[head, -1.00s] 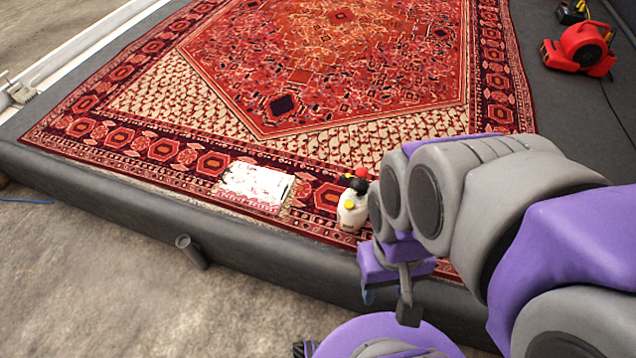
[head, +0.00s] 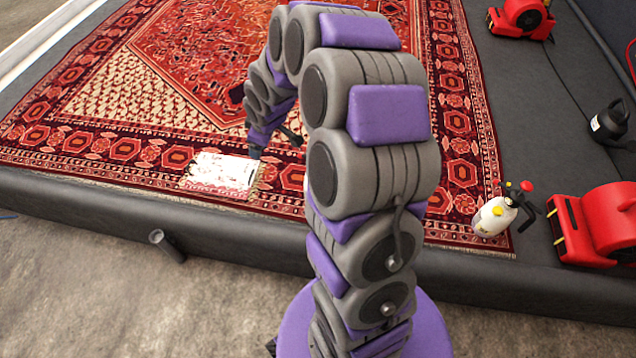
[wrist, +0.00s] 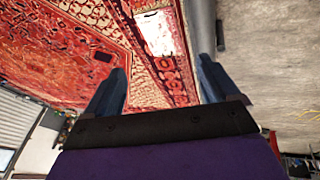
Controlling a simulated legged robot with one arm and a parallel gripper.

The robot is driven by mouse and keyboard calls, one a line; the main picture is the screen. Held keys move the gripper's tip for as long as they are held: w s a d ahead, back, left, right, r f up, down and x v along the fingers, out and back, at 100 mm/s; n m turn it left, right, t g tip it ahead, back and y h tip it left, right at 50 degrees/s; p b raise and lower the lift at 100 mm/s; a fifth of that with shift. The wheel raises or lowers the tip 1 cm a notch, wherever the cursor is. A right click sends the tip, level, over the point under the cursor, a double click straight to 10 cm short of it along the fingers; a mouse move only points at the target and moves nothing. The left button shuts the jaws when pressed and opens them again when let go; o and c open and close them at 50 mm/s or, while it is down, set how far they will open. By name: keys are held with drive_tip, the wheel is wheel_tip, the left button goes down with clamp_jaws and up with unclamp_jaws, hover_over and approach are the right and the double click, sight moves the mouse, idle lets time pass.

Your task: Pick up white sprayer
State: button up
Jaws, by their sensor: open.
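A white sprayer (head: 495,216) with yellow parts and a dark and red top stands near the rug's front right corner in the head view, left of a red blower. My gripper (head: 256,153) is well to its left, over the right edge of a white sheet (head: 215,171). In the wrist view my gripper (wrist: 160,88) is open, with nothing visible between its fingers. The wrist view shows the white sheet (wrist: 157,32) but no sprayer. My arm hides the rug strip right of the sheet in the head view.
The patterned red rug (head: 100,105) lies on a dark raised platform (head: 90,203). A red blower (head: 598,225) is close to the sprayer's right; another (head: 522,17) stands farther back.

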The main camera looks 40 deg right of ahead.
drive_tip(key=w+d+f+n+t+p, duration=0.1)
drive_tip(key=w+d+f+n+t, duration=0.2)
drive_tip(key=d+f, duration=0.65)
drive_tip(key=w+d+f+n+t+p, duration=0.1)
drive_tip(key=w+d+f+t+p, duration=0.1)
drive_tip(key=w+d+f, duration=0.55)
drive_tip(key=s+d+f+n+t+h, duration=0.1)
drive_tip(key=s+d+f+n+t, duration=0.15)
drive_tip(key=s+d+f, duration=0.75)
drive_tip(key=s+a+f+n+t+p, duration=0.2)
drive_tip(key=s+f+n, duration=0.2)
drive_tip(key=s+f, duration=0.65)
drive_tip(key=shift+r+b+x, duration=0.15)
drive_tip(key=shift+b+x, duration=0.8)
drive_tip(key=shift+x, duration=1.55)
drive_tip(key=shift+r+b+x, duration=0.2)
drive_tip(key=shift+b+x, duration=0.75)
drive_tip(key=shift+x, duration=1.55)
drive_tip(key=shift+r+b+x, duration=0.15)
drive_tip(key=shift+b+x, duration=0.8)
drive_tip(key=shift+x, duration=1.6)
drive_tip(key=shift+a, duration=0.25)
clamp_jaws()
